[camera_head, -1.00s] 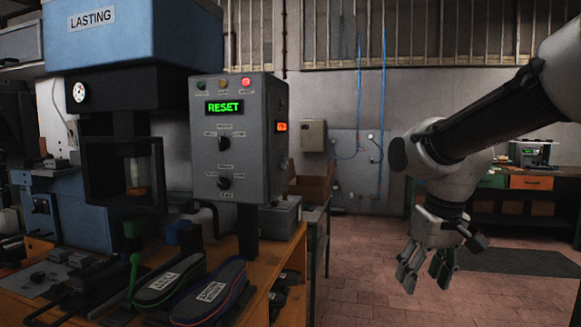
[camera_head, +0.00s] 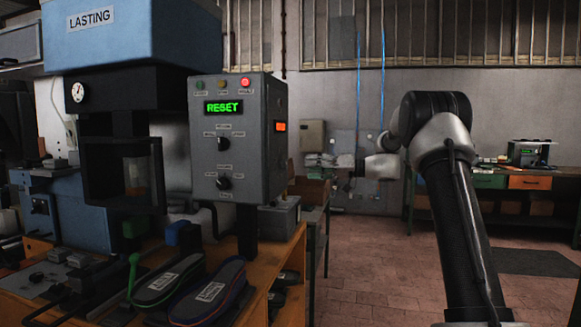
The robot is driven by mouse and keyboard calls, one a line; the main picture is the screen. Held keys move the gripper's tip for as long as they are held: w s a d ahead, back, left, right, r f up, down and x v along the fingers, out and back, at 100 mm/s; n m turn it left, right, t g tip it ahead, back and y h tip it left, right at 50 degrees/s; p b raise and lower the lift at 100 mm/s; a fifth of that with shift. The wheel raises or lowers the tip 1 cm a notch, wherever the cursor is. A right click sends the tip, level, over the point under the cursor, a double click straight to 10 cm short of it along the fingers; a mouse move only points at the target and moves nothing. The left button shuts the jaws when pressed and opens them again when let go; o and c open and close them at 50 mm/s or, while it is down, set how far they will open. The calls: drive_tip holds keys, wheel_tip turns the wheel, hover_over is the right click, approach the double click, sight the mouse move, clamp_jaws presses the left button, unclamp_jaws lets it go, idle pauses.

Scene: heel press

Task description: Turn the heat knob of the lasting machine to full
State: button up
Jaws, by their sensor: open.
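The blue lasting machine (camera_head: 130,35) with its "LASTING" label stands at the left. Its grey control box (camera_head: 265,180) carries a green "RESET" display (camera_head: 223,107) and two black knobs, an upper knob (camera_head: 223,144) and a lower knob (camera_head: 224,182). The small labels around the knobs are too blurred to read, so I cannot tell which one is the heat knob. My gripper (camera_head: 318,163) is open and empty. It points left and appears to the right of the control box, apart from both knobs.
Two dark insoles (camera_head: 168,281) lie on the wooden bench (camera_head: 262,275) below the box. A green lever (camera_head: 133,275) stands beside them. A red lamp (camera_head: 245,82) is lit on the box top. A workbench (camera_head: 505,195) stands at the back right, with open tiled floor before it.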

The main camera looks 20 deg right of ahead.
sight(287, 165)
drive_tip(key=shift+n+y, duration=0.3)
drive_tip(key=shift+n, duration=0.6)
drive_tip(key=x, duration=0.8)
drive_tip(key=shift+s+a+r, duration=0.15)
drive_tip(key=shift+s+r, duration=0.05)
drive_tip(key=c, duration=1)
